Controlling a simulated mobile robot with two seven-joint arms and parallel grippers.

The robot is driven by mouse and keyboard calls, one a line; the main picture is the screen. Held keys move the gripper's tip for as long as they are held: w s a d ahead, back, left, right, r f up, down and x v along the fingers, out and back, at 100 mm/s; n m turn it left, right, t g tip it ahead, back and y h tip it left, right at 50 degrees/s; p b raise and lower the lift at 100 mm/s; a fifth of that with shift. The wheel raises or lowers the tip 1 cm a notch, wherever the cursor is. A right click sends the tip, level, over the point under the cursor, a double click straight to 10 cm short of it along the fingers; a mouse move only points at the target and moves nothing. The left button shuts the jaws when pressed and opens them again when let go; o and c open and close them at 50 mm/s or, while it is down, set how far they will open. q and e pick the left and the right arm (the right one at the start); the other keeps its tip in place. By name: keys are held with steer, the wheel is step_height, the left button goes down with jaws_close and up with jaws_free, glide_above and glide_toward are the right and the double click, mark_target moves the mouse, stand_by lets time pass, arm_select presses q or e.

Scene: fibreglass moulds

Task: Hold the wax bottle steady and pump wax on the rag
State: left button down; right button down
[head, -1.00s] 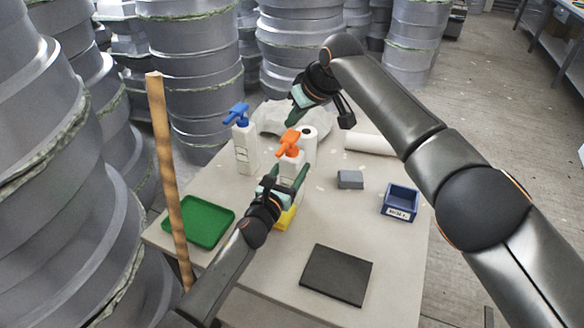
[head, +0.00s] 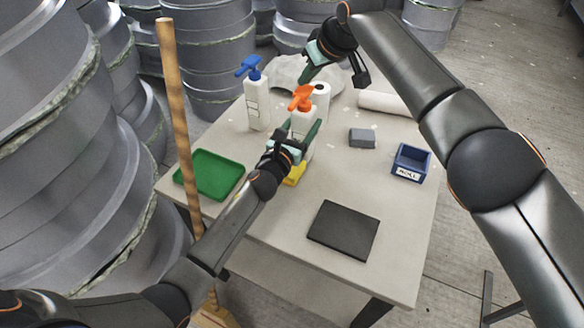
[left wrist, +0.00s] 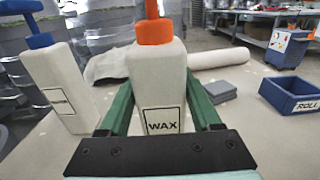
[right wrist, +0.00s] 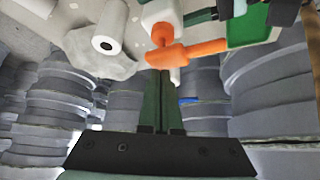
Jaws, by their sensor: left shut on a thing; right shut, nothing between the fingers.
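The wax bottle (head: 303,124), white with an orange pump head (head: 302,97), stands upright on the table. Its WAX label (left wrist: 162,121) faces the left wrist camera. My left gripper (head: 290,149) is shut on the bottle's body, one green finger on each side. My right gripper (head: 305,78) is shut and empty just above the pump head. In the right wrist view its closed fingertips (right wrist: 163,76) are close to the orange pump (right wrist: 185,50); contact cannot be told. A yellow item (head: 295,173), perhaps the folded rag, lies by the bottle's base, partly hidden by my left gripper.
A blue-pump bottle (head: 257,105) stands left of the wax bottle, a paper roll (head: 321,97) behind. A green tray (head: 210,175), grey block (head: 362,138), blue bin (head: 411,162) and dark mat (head: 343,229) lie around. A wooden pole (head: 175,110) rises at the left.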

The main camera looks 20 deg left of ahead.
steer(key=shift+f, duration=1.2)
steer(key=shift+r, duration=1.75)
steer(key=shift+r, duration=0.1)
step_height(320, 180, up, 6)
steer(key=shift+f, duration=0.1)
